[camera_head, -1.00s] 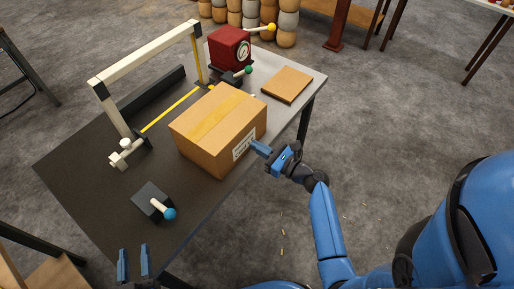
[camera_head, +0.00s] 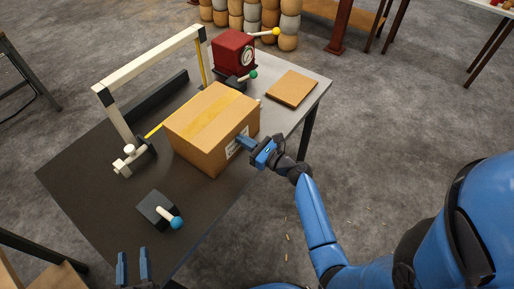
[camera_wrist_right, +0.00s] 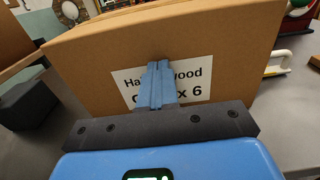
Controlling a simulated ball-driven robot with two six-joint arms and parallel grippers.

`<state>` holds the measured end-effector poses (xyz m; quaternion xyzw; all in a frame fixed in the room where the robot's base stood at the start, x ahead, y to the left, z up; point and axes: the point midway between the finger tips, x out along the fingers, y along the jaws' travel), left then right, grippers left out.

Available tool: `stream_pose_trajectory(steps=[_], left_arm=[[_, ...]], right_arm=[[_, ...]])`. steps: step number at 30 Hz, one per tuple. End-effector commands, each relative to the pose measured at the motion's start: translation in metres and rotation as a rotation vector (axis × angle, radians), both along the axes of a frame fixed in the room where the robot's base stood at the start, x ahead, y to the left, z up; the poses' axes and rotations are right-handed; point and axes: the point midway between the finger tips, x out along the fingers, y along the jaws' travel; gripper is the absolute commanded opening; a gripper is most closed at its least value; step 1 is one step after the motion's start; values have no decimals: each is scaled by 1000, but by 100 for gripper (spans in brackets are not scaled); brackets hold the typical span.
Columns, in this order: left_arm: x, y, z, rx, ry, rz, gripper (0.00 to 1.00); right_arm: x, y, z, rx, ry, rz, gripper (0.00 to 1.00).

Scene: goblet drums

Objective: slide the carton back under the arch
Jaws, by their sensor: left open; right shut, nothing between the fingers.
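The brown cardboard carton (camera_head: 205,122) sits on the dark table, in front of the arch. The white arch (camera_head: 150,62) stands behind it, and the yellow line on the table runs partly hidden behind the carton. My right gripper (camera_head: 243,141) is shut and empty, its fingertips at the carton's labelled side. In the right wrist view the shut fingers (camera_wrist_right: 158,85) lie against or just before the white label (camera_wrist_right: 190,88); contact is hard to tell. My left gripper (camera_head: 133,267) is open and empty at the near edge of the table.
A flat tan pad (camera_head: 291,88) lies to the right. A black block with a blue-knobbed lever (camera_head: 158,209) stands near the front. A dark bar (camera_head: 158,103) lies beyond the arch.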

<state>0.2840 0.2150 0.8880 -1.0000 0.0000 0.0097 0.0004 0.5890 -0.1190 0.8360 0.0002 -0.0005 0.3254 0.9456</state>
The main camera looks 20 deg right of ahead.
Motion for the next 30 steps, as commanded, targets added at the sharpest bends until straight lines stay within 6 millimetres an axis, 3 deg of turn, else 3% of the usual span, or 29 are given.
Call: stream_pose_trajectory(steps=[6, 18, 24, 30], left_arm=[[0, 0, -11, 0, 0, 0, 43], [0, 0, -45, 0, 0, 0, 43], [0, 0, -69, 0, 0, 0, 43], [0, 0, -82, 0, 0, 0, 43]], right_arm=[[52, 42, -1, 0, -4, 5, 0], [131, 103, -3, 0, -4, 3, 0], [165, 129, -4, 0, -4, 2, 0], [183, 144, -1, 0, -2, 1, 0]])
